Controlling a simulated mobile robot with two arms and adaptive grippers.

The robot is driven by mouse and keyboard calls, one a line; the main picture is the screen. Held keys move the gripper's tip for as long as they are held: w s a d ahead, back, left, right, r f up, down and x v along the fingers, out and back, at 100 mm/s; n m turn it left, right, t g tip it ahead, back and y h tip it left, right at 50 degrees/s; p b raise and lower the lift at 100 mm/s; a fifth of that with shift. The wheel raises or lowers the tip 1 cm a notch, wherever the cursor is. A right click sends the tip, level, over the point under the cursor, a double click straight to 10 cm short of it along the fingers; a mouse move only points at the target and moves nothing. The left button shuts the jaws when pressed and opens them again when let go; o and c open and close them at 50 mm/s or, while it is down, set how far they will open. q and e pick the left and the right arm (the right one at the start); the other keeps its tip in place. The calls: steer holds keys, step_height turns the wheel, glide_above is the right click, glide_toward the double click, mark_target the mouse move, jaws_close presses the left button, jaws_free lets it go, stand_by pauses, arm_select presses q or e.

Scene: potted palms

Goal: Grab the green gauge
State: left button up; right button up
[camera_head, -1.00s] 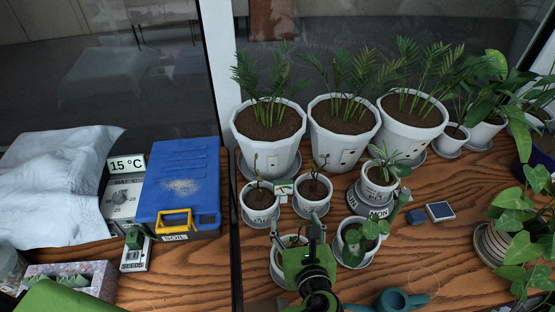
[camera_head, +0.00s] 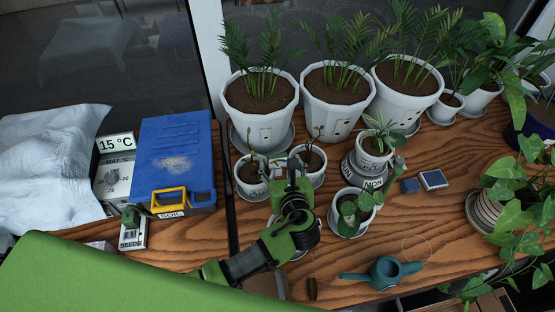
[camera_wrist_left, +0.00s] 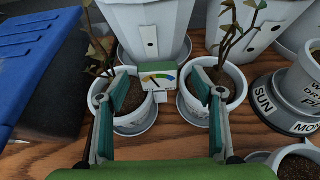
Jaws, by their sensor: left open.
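The green gauge (camera_wrist_left: 158,77) has a white dial face with a coloured arc and green trim. In the left wrist view it sits between two small white pots, in front of a large white planter. In the head view the gauge (camera_head: 277,160) is small and partly hidden by my left gripper (camera_head: 291,170). In the wrist view the left gripper (camera_wrist_left: 160,90) is open, its fingers to either side of the gauge and apart from it, each overlapping a small pot. What supports the gauge is unclear. My right gripper is not in view.
The left small pot (camera_wrist_left: 133,121) and right small pot (camera_wrist_left: 235,100) crowd the gauge, each with a thin seedling. Large palm planters (camera_head: 260,120) stand behind. A blue soil box (camera_head: 174,150) is to the left. A teal watering can (camera_head: 385,272) is at the front.

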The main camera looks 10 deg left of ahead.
mark_target(278, 159)
arm_select(q)
steer(key=x, duration=0.4)
steer(key=shift+a, duration=0.15)
steer(key=c, duration=1.1)
steer(key=shift+r, duration=0.1)
